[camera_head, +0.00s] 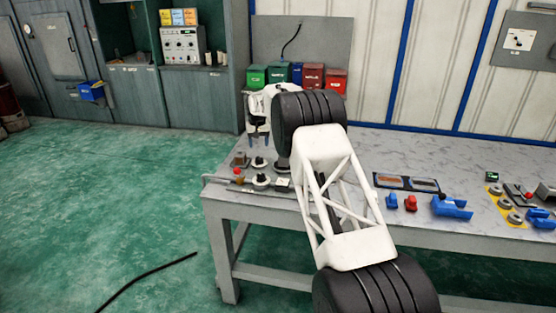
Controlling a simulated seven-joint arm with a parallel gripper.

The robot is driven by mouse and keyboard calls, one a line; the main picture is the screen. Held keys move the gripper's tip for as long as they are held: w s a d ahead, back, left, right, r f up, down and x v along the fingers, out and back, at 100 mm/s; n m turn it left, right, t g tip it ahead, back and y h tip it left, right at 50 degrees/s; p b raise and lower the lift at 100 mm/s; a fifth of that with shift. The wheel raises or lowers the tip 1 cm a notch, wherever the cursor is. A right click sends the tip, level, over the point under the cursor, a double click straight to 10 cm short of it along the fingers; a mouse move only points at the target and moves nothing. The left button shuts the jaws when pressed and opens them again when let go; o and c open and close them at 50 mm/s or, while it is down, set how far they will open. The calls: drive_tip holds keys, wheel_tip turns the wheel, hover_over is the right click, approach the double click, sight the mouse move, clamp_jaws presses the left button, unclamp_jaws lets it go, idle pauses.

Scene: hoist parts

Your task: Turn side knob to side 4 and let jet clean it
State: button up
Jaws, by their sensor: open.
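My gripper (259,137) hangs fingers down above the left end of the workbench, with its jaws apart and nothing visible between them. Just below it is a cluster of small controls. A black round knob on a light base (258,162) lies nearest under the fingers, apart from them as far as I can tell. A second black knob on a light base (261,180) sits in front of it. A small light box with a dark top (283,184) stands to its right. I cannot tell which is the side knob, read any side numbers, or make out the jet.
A red button (238,171) is at the bench's left edge. My arm hides the bench's middle. To the right lie a dark tray (406,183), blue and red parts (410,203), and a blue clamp-like part (452,207). Colored bins (312,77) stand behind.

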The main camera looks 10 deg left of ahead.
sight(259, 158)
drive_tip(key=n, duration=0.3)
drive_tip(key=shift+n, duration=0.3)
drive_tip(key=n, duration=0.3)
drive_tip(key=shift+n, duration=0.3)
drive_tip(key=shift+f, duration=0.1)
drive_tip(key=shift+f, duration=3.8)
drive_tip(key=c, duration=0.9)
